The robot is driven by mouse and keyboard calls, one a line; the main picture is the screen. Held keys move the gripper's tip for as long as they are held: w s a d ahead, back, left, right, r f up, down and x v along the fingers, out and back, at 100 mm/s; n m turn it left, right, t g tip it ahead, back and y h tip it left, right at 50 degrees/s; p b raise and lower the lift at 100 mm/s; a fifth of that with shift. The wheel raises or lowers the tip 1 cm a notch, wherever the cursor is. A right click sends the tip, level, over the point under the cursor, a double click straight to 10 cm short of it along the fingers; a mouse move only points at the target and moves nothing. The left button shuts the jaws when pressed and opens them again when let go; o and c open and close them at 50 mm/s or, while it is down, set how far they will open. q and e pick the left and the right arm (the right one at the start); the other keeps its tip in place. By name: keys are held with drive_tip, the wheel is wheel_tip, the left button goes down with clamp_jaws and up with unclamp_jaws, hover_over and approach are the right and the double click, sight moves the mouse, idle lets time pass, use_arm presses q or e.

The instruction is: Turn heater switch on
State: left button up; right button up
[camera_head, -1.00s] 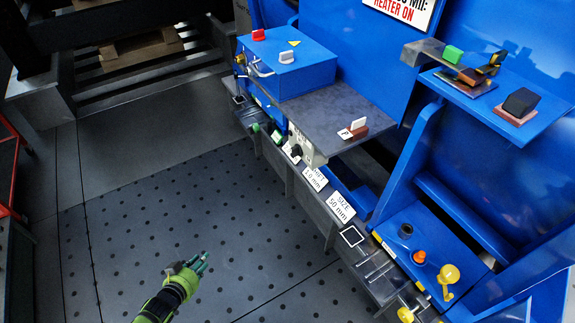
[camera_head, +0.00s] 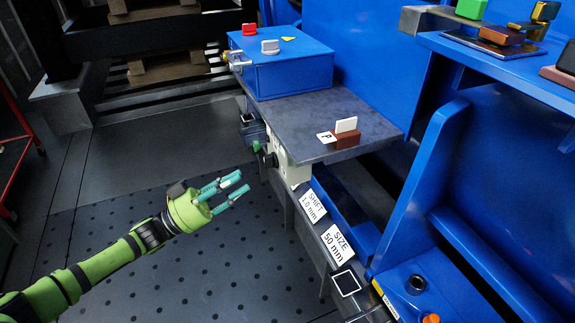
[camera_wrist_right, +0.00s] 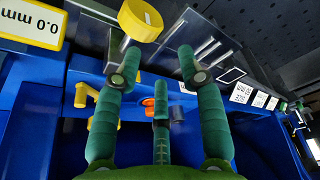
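No switch in view is labelled as the heater's. A white box with a black knob (camera_head: 270,157) is fixed under the front edge of the grey shelf. A blue box (camera_head: 290,75) behind carries a grey-white lever (camera_head: 270,47) and a red button (camera_head: 249,29) on top. My left gripper (camera_head: 240,182) is left of and a little below the knob, fingers apart, empty, touching nothing I can see. My right gripper (camera_wrist_right: 158,70) shows only in the right wrist view, its fingers spread and empty, over a blue panel with an orange button (camera_wrist_right: 148,103) and a yellow disc (camera_wrist_right: 140,20).
The grey shelf (camera_head: 365,118) holds a small brown block with a white plate (camera_head: 346,128). A rail below carries SHIFT and SIZE labels (camera_head: 337,243). A blue shelf (camera_head: 500,70) with small blocks stands at right. The dotted floor at left is clear.

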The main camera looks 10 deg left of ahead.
sight(265, 164)
use_arm(q)
drive_tip(key=shift+x, duration=3.45)
drive_tip(key=shift+r, duration=0.1)
drive_tip(key=shift+c, duration=0.4)
clamp_jaws()
